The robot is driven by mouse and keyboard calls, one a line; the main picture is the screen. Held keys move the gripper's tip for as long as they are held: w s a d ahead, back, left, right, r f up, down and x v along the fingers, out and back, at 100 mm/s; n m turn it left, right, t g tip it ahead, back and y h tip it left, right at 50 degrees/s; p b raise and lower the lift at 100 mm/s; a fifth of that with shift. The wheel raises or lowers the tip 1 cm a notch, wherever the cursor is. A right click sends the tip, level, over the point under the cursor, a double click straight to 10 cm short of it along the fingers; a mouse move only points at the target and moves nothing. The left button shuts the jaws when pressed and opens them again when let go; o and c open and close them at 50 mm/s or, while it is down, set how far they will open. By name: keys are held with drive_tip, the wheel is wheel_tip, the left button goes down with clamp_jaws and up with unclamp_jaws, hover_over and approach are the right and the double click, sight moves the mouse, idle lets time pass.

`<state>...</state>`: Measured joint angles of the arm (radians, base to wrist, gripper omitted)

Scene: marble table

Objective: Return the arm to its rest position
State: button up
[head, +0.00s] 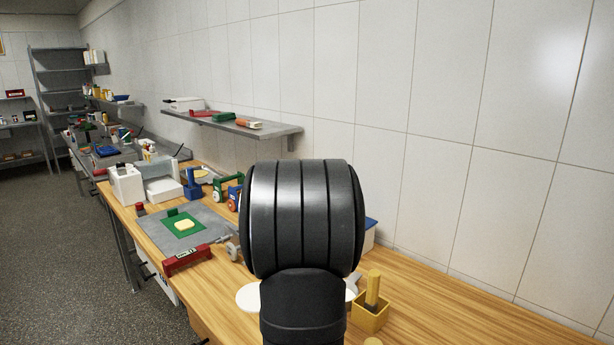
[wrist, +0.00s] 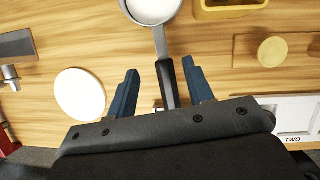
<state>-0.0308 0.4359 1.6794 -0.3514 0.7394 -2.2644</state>
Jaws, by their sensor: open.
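My gripper (wrist: 160,67) shows in the wrist view with its two blue fingers apart. The black handle (wrist: 166,84) of a small grey pan lies between the fingers in the picture, with bare space on both sides of it. I cannot tell how far above the handle the fingers are. The pan's round white bowl (wrist: 152,8) is cut off at the top edge. In the head view my dark arm link fills the middle and hides my gripper.
A white disc (wrist: 80,94) lies left of my gripper. A yellow box (head: 368,317) with an upright handle stands at right on the wooden table (head: 450,310). A grey mat (head: 150,234), a red block (head: 187,260) and several tools are at left. A tiled wall runs behind.

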drive_tip(key=v, duration=0.7)
drive_tip(key=x, duration=1.6)
drive_tip(key=shift+s+f, duration=0.15)
drive_tip(key=shift+f, duration=0.2)
wheel_tip(320, 180, up, 10)
drive_tip(key=shift+f, duration=0.25)
drive_tip(key=shift+r, duration=0.3)
drive_tip(key=w+a+r+m+g+h, duration=0.1)
drive_tip(key=w+a+r+m+g, duration=0.15)
drive_tip(key=r+m, duration=0.4)
drive_tip(key=w+a+r+m+g, duration=0.1)
drive_tip(key=r+m+g, duration=0.2)
drive_tip(key=m, duration=0.6)
drive_tip(key=w+f+m, duration=0.1)
drive_tip(key=m, duration=0.1)
drive_tip(key=w+f+m+g+y, duration=0.1)
drive_tip(key=m, duration=0.2)
drive_tip(key=w+a+f+m+g, duration=0.1)
drive_tip(key=w+f+m, duration=0.1)
drive_tip(key=shift+a+f+m+y, duration=0.1)
drive_tip(key=shift+m+y, duration=0.15)
drive_tip(key=shift+y, duration=0.15)
